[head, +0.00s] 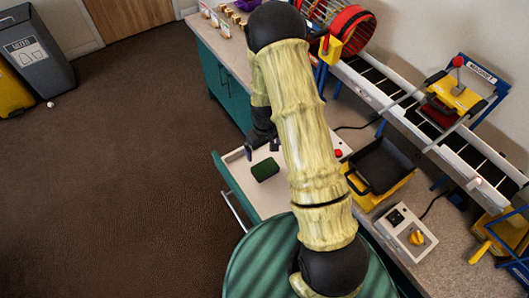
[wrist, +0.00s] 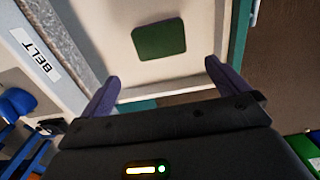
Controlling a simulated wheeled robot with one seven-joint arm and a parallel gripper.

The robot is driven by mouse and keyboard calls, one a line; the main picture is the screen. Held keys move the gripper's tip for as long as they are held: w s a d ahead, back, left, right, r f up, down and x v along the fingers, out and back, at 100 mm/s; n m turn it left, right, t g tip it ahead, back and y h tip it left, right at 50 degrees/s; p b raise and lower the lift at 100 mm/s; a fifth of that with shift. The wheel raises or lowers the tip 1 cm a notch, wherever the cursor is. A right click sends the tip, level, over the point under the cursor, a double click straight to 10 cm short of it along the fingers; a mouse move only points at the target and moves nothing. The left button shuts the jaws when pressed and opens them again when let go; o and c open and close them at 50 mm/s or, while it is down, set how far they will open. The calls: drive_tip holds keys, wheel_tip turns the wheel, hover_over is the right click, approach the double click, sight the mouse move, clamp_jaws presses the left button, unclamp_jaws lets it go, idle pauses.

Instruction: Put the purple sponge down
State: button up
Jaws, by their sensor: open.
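A dark green, flat-topped block (head: 265,169) lies in the open drawer (head: 262,198). It also shows in the wrist view (wrist: 159,40) as a rounded green square on the pale drawer floor. Only its green face shows clearly, so I cannot tell whether its sides are purple. My gripper (head: 261,149) is at the drawer, close to the block. In the wrist view my gripper (wrist: 162,78) has its two purple fingers wide apart with nothing between them. The block lies beyond the fingertips and apart from them.
The teal cabinet (head: 226,88) stands behind the drawer. The worktop holds a black tray (head: 380,165), a control box (head: 406,232) and a conveyor belt (head: 420,122). A small dark purple item (head: 247,5) is at the far end.

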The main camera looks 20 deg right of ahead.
drive_tip(key=shift+r, duration=0.1)
idle(0.5)
drive_tip(key=s+r+m+t, duration=0.1)
drive_tip(key=s+r, duration=0.6)
drive_tip(key=r, duration=0.4)
drive_tip(key=s+r+m+t, duration=0.1)
drive_tip(key=s+r+m, duration=0.1)
drive_tip(key=s+r, duration=0.6)
wheel_tip(320, 180, up, 4)
drive_tip(key=shift+f+m+t, duration=0.2)
drive_tip(key=shift+m+t, duration=0.1)
drive_tip(key=shift+w+d, duration=0.1)
drive_tip(key=w+p+v, duration=0.1)
drive_tip(key=p+v, duration=0.6)
drive_tip(key=p, duration=0.1)
drive_tip(key=shift+w+r, duration=0.3)
drive_tip(key=shift+r, duration=0.3)
drive_tip(key=shift+f, duration=0.1)
